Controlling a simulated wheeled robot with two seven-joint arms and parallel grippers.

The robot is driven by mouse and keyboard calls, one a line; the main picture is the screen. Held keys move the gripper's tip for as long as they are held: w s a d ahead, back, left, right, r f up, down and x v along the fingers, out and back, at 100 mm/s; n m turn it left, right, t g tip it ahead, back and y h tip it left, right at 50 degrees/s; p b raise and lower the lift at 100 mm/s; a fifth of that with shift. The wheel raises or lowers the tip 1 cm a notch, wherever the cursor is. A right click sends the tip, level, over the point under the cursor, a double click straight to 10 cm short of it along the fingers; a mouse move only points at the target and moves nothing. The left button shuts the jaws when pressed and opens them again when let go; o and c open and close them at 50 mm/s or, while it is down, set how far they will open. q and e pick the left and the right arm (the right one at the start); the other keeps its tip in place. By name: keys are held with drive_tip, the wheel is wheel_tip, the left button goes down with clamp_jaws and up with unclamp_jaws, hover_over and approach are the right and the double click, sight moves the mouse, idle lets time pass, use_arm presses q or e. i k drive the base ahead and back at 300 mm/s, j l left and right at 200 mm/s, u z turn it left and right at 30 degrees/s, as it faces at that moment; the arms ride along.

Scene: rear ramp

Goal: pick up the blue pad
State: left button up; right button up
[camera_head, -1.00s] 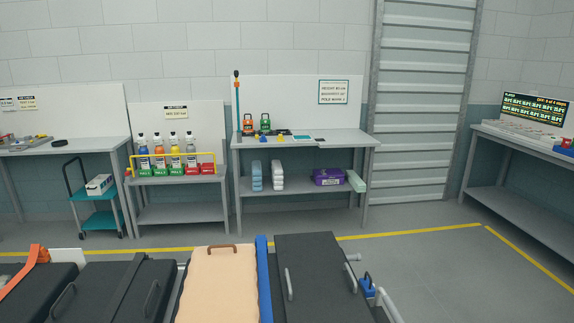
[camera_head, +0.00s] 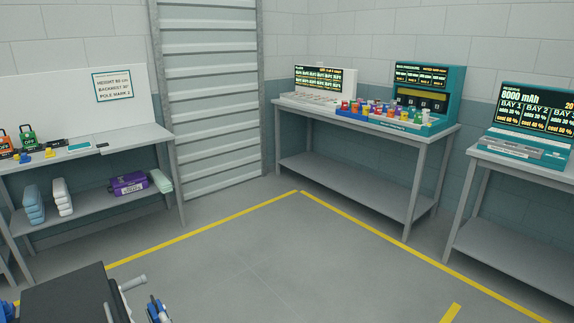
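A light-blue stack of soft pads (camera_head: 33,204) stands upright on the lower shelf of the workbench at the left. It is the bluest pad-like thing in view; I cannot tell for sure that it is the task's pad. A white stack (camera_head: 62,197) of similar shape stands just to its right.
The left bench (camera_head: 130,133) also bears a purple box (camera_head: 128,184) and a pale green block (camera_head: 161,181) on its lower shelf. A black panel (camera_head: 68,297) is in the foreground. Benches stand along the right. The floor (camera_head: 270,260) between is clear.

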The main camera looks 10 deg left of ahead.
sight(24, 158)
drive_tip(key=i+l+z, duration=0.65)
drive_tip(key=i, duration=0.2)
drive_tip(key=i+j+u, duration=0.1)
drive_tip(key=i+u, duration=0.4)
drive_tip(key=i+l+u, duration=0.1)
drive_tip(key=i+u, duration=0.25)
drive_tip(key=u, duration=0.15)
drive_tip(key=i+j+u, duration=0.2)
drive_tip(key=i+u, duration=0.6)
drive_tip(key=i+l+u, duration=0.1)
drive_tip(key=i+u, duration=0.45)
drive_tip(key=i, duration=0.6)
drive_tip(key=i+u, duration=0.15)
drive_tip(key=i, duration=0.6)
drive_tip(key=i+l+u, duration=0.15)
drive_tip(key=i, duration=0.6)
drive_tip(key=i+j+u, duration=0.1)
drive_tip(key=i+u, duration=0.35)
drive_tip(key=i, duration=0.15)
drive_tip(key=i+l+u, duration=0.1)
drive_tip(key=i+u, duration=0.3)
drive_tip(key=i, duration=0.15)
drive_tip(key=i+j+z, duration=0.35)
drive_tip(key=i, duration=0.15)
drive_tip(key=i+j+z, duration=0.7)
drive_tip(key=i+j, duration=0.2)
drive_tip(key=j, duration=0.1)
